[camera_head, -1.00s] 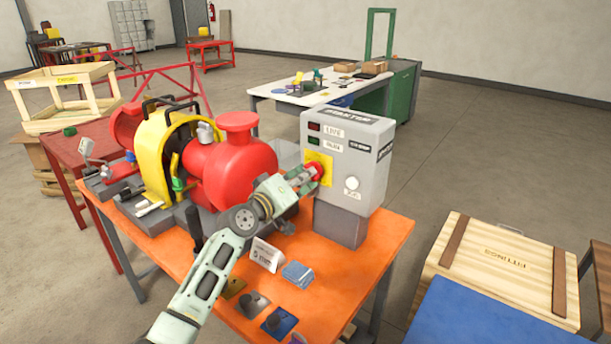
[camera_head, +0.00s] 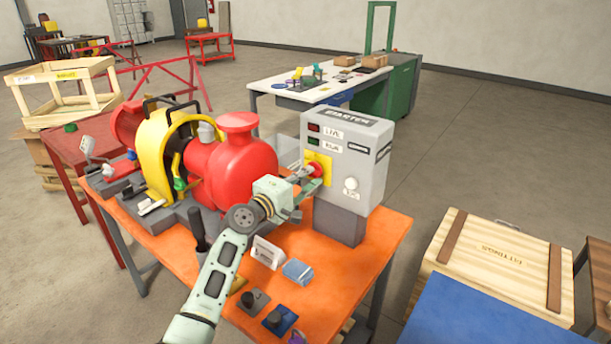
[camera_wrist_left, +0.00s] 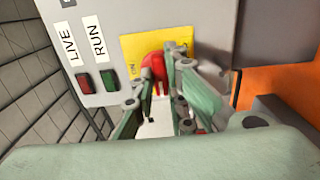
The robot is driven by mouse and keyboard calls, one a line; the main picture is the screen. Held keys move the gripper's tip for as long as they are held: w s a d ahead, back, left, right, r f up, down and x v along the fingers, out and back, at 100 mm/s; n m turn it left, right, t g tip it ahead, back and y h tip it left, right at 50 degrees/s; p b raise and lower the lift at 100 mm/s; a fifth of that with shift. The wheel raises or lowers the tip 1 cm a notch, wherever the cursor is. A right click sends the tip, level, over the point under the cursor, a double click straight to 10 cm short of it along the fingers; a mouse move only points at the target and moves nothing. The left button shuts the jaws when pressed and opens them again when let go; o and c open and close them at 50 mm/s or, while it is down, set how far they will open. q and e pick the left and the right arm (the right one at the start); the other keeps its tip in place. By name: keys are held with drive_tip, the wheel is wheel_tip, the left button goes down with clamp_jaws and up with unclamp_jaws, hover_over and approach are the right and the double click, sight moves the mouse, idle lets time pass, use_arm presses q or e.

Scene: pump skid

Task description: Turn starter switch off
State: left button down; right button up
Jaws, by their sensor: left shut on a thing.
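The grey starter box (camera_head: 369,154) stands on the orange table. Its red rotary switch (camera_head: 316,170) sits on a yellow plate (camera_head: 325,160) on the front face. My left gripper (camera_head: 308,173) reaches the switch from the left and is shut on it. In the left wrist view the red switch (camera_wrist_left: 153,68) shows partly between the green fingers (camera_wrist_left: 158,88), with the yellow plate (camera_wrist_left: 131,46) behind. The fingers hide most of the handle, so I cannot tell its exact angle. My right gripper is not in view.
A red pump (camera_head: 235,165) with a yellow guard (camera_head: 155,150) stands just left of the starter box. Small cards and padlock-like items lie on the orange table (camera_head: 330,270) in front. A wooden crate (camera_head: 500,262) stands to the right.

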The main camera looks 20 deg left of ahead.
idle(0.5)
use_arm(q)
drive_tip(key=c, duration=1.8)
unclamp_jaws()
drive_tip(key=shift+o, duration=0.2)
drive_tip(key=shift+s, duration=0.1)
drive_tip(key=v, duration=1.1)
drive_tip(key=shift+s+a, duration=0.15)
drive_tip(key=shift+s, duration=0.25)
